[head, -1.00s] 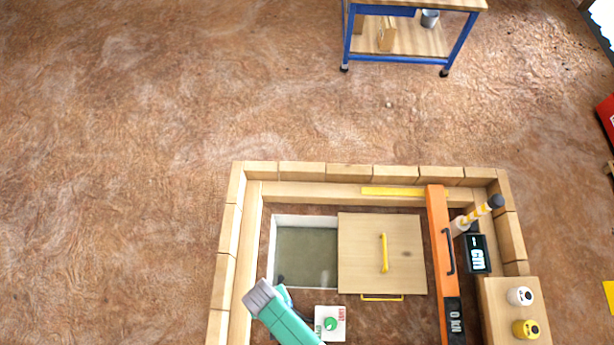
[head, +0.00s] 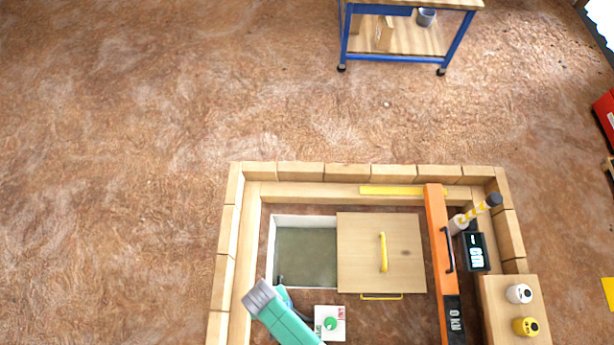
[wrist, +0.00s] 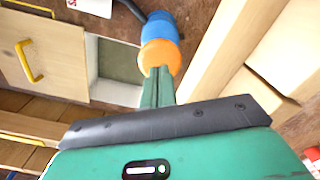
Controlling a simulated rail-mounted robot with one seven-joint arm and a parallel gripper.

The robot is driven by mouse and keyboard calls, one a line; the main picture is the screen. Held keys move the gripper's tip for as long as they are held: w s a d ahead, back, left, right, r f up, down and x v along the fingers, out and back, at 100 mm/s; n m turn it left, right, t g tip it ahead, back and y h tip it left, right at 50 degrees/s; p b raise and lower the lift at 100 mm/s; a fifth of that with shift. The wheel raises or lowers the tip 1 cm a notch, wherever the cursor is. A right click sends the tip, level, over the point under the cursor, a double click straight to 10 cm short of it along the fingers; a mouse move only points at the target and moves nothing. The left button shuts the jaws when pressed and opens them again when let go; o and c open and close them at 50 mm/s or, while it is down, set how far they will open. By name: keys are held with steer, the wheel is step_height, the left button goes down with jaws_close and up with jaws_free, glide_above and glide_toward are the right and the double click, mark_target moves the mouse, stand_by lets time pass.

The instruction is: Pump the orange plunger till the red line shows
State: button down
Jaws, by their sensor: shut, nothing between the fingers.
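The orange plunger (wrist: 160,57) shows in the wrist view as a round orange cap on a blue body (wrist: 158,27). My gripper (wrist: 158,75) is shut and empty, its green fingers side by side, with their tips at the orange cap. They appear to touch it, but I cannot tell how hard they press. In the head view my green arm end comes in from the bottom, and only a bit of the blue body (head: 286,296) shows beside it. The orange cap is hidden there. I see no red line in either view.
A timber frame (head: 228,235) surrounds the pit. Inside are a white-walled opening (head: 270,250), a wooden lid (head: 360,250) with a yellow handle, a white panel with a green knob (head: 331,323), an orange beam (head: 436,220) reading 0 kN, and a small black display (head: 474,252).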

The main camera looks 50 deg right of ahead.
stand_by(0.3)
steer(key=shift+f+b, duration=2.15)
steer(key=shift+f, duration=0.5)
steer(key=shift+f+b, duration=0.65)
steer(key=shift+b, duration=0.05)
steer(key=shift+r, duration=0.15)
step_height(320, 180, up, 7)
steer(key=p, duration=0.7)
steer(key=shift+f, duration=0.3)
steer(key=shift+f, duration=0.1)
